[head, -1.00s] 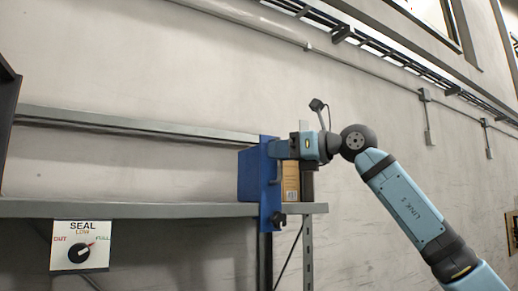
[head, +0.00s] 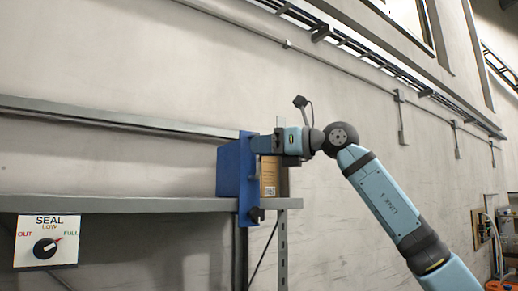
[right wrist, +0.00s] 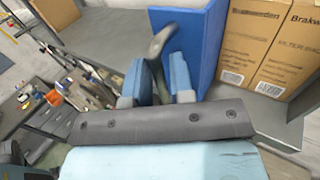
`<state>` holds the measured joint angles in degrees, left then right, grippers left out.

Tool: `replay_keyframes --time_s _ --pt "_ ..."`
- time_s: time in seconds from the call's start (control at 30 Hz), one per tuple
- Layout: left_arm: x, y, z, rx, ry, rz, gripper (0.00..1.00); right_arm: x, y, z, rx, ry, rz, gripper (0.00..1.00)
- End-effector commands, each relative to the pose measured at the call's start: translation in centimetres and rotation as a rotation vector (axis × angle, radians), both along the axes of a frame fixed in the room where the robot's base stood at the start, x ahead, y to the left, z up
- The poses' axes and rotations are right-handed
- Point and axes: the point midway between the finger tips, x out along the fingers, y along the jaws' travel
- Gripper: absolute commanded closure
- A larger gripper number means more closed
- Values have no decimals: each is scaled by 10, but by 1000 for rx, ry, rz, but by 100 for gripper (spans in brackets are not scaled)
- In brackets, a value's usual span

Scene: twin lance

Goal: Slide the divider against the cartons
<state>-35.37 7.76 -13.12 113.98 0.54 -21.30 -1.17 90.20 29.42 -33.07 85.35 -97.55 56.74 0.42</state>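The blue divider (head: 229,172) stands upright on the grey shelf. It also shows in the right wrist view (right wrist: 200,40), with a dark curved handle (right wrist: 158,42) on its side. The brown cartons (head: 269,178) stand just to its right, partly hidden by my right arm in the head view. Two carton faces (right wrist: 250,40) show beside the divider's edge in the right wrist view; I cannot tell whether they touch it. My right gripper (head: 261,144) is at the divider's front edge. Its fingers (right wrist: 160,75) are closed around the handle. My left gripper is out of view.
The shelf (head: 120,205) is empty to the left of the divider and ends just right of the cartons. A sign marked SEAL with a dial (head: 46,247) hangs below its front edge. A grey rail (head: 110,115) runs behind it along the wall.

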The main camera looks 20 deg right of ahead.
Motion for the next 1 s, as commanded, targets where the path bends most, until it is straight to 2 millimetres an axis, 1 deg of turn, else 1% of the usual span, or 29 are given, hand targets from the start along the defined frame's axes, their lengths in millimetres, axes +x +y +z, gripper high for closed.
replay_keyframes --time_s 0.03,0.2,0.4,0.5,0.6,0.7,1.0 --pt "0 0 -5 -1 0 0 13 -5 -7 -2 0 -3 -3 78" --pt "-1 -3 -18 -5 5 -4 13 -28 -37 -4 0 -4 -4 78" --pt "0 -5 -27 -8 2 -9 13 -55 -72 -3 1 -2 -4 78" --pt "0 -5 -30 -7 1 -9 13 -65 -86 -2 0 -1 -4 78" --pt "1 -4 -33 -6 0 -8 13 -73 -95 -2 1 -1 -3 78" --pt "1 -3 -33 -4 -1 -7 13 -77 -100 -1 1 -1 -2 78" --pt "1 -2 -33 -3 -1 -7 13 -78 -102 0 0 0 -1 78"
